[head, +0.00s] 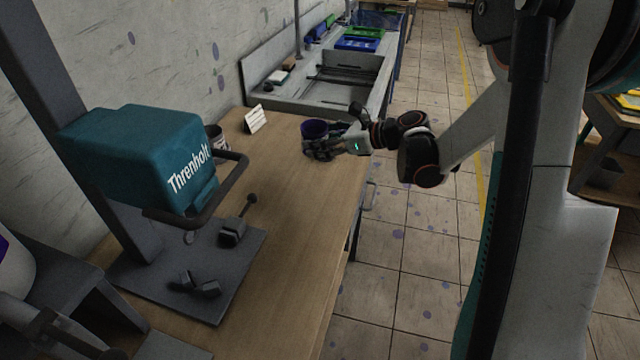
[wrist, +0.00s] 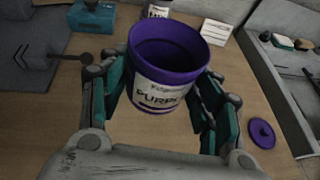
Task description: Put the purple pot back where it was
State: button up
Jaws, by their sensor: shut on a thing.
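The purple pot (wrist: 166,62) has a pale label with dark lettering reading "PURPL…". In the wrist view it stands between the two fingers of my gripper (wrist: 158,108), which is shut on it. The pot looks open at the top, with a dark purple inside. In the head view the pot (head: 314,130) is upright at the far end of the wooden table, with my gripper (head: 322,148) around it. I cannot tell whether its base touches the table. A round purple lid (wrist: 262,133) lies on the table to the right of my gripper.
A teal machine marked "Threnholt" (head: 150,155) stands on the near table (head: 290,225). A white card (head: 255,119) and another pot (head: 216,137) are near the wall. A grey sink unit (head: 290,85) adjoins the far end. The table's front right is clear.

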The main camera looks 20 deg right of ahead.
aim_at(321, 188)
notch_tip(321, 188, down, 14)
jog(key=b, duration=0.4)
jog(key=shift+r, duration=0.35)
jog(key=o, duration=1.2)
jog(key=p+v, duration=0.3)
jog(key=v, duration=0.9)
jog(key=shift+s, duration=0.1)
